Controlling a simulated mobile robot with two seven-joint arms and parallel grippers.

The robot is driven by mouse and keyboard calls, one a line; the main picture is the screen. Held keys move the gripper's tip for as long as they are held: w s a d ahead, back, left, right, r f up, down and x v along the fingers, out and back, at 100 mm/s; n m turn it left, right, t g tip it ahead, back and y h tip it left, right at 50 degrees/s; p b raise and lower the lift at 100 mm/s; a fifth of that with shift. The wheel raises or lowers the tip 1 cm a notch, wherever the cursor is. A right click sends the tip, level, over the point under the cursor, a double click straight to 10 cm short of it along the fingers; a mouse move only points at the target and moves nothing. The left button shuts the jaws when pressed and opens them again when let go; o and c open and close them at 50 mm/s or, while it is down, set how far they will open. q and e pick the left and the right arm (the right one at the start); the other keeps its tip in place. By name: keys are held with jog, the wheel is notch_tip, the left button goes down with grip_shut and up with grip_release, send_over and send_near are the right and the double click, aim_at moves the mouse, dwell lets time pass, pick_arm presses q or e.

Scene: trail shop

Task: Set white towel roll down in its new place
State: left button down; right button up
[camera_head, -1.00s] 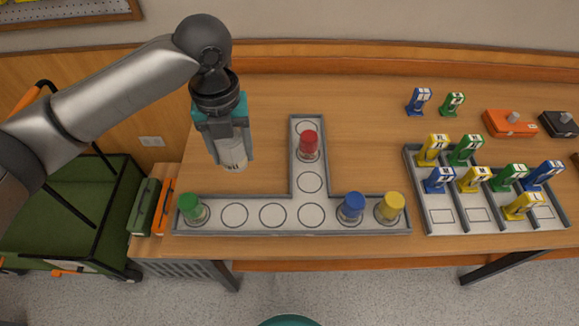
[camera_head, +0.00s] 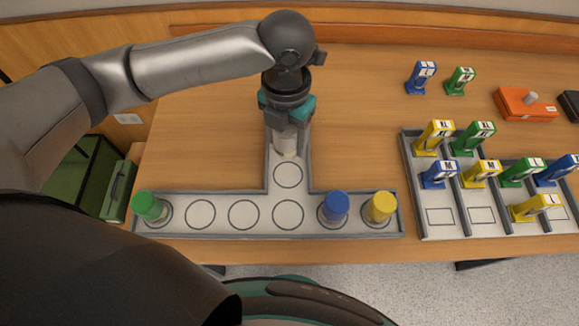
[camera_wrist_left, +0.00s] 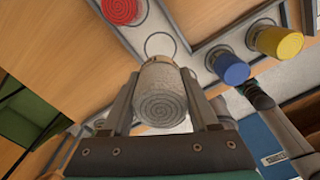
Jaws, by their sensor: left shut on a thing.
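My left gripper (camera_head: 287,135) is shut on the white towel roll (camera_head: 287,147) and holds it over the upright arm of the grey T-shaped tray (camera_head: 308,180). In the left wrist view, the roll (camera_wrist_left: 160,94) is between the two fingers, its spiral end toward the camera. An empty ringed spot (camera_head: 288,173) shows just below the roll in the head view. The red roll (camera_wrist_left: 120,9) shows in the left wrist view and is hidden behind my gripper in the head view. My right gripper is not in view.
Green (camera_head: 149,206), blue (camera_head: 335,207) and yellow (camera_head: 381,208) rolls stand in the tray's long row, with empty ringed spots between green and blue. A sectioned rack (camera_head: 440,232) with several coloured items stands right. An orange box (camera_head: 520,104) lies at the back.

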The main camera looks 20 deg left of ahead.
pick_arm(q)
jog(key=b, duration=0.1)
send_over(288, 174)
notch_tip(288, 174, down, 7)
jog(key=shift+r, duration=0.1)
notch_tip(288, 174, down, 4)
jog(key=shift+f+b, duration=0.15)
jog(key=shift+b, duration=0.65)
jog(key=shift+c, duration=2.2)
grip_release()
jog(key=shift+f, duration=0.1)
notch_tip(288, 174, up, 12)
jog(key=p, duration=0.3)
jog(key=shift+r, duration=0.2)
